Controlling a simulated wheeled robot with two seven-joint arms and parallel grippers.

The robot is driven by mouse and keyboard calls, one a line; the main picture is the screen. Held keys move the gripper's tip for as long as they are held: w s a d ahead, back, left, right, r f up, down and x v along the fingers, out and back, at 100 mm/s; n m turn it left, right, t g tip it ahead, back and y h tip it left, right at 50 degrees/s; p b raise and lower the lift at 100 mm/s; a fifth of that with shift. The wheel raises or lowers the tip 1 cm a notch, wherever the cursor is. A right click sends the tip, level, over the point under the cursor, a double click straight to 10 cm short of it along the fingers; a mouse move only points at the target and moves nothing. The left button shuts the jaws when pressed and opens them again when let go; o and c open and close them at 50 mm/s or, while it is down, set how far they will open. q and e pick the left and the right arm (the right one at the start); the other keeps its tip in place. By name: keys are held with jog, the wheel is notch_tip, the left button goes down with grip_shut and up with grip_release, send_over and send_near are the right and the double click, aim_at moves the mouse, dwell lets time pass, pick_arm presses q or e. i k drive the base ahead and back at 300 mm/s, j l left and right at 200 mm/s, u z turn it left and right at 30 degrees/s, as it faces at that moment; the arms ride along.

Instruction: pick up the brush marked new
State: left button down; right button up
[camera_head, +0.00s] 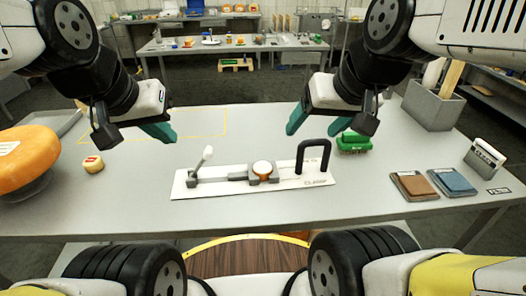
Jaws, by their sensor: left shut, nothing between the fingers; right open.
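A green brush-like block (354,142) with small white marking lies on the grey table, right of the black handle; I cannot read the marking. A white-topped, dark-framed item (485,157) stands at the table's right; I cannot tell whether it is a brush. No label reading new is legible. My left gripper (162,131) is shut and empty above the left half of the table, apart from the objects. My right gripper (298,120) is open and empty above the table's middle, left of the green block and behind the white board.
A white board (222,186) with a lever, a round piece (262,169) and a black handle (313,155) lies mid-table. Brown (414,187) and blue (452,182) pads and a grey bin (432,107) are right.

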aim_at(350, 141)
jog(key=l+u, duration=0.25)
jog(key=l, duration=0.45)
jog(key=k+l+u, duration=0.1)
jog(key=l+u, duration=0.15)
jog(key=l, duration=0.45)
